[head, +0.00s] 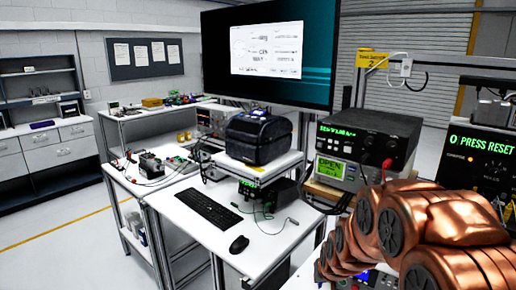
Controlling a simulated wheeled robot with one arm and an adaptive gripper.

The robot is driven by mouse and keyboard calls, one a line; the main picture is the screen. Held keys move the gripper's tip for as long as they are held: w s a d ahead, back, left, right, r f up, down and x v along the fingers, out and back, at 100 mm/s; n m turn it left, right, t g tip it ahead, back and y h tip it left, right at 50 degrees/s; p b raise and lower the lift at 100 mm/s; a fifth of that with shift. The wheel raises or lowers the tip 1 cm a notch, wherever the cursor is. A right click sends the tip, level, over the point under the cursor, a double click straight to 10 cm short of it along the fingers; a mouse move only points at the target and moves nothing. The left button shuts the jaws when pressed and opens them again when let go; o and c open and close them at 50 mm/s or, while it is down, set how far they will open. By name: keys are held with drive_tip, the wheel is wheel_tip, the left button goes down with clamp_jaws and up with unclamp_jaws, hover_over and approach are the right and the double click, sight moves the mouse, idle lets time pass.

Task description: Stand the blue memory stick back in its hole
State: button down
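I cannot make out the blue memory stick or its hole in the head view. My copper-coloured arm (430,235) fills the lower right and hides the work surface behind it. My gripper is not in view. A small blue patch (365,277) shows at the bottom edge beneath my arm, too small and covered to tell what it is.
A white bench (265,245) carries a keyboard (207,210), a mouse (239,244) and a black printer (259,137) on a raised shelf. A large monitor (268,50) stands behind. Stacked instruments (366,140) and a "PRESS RESET" panel (485,150) stand at right. Floor at left is clear.

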drive_tip(key=shift+s+f, duration=0.45)
drive_tip(key=shift+f, duration=0.2)
idle(0.5)
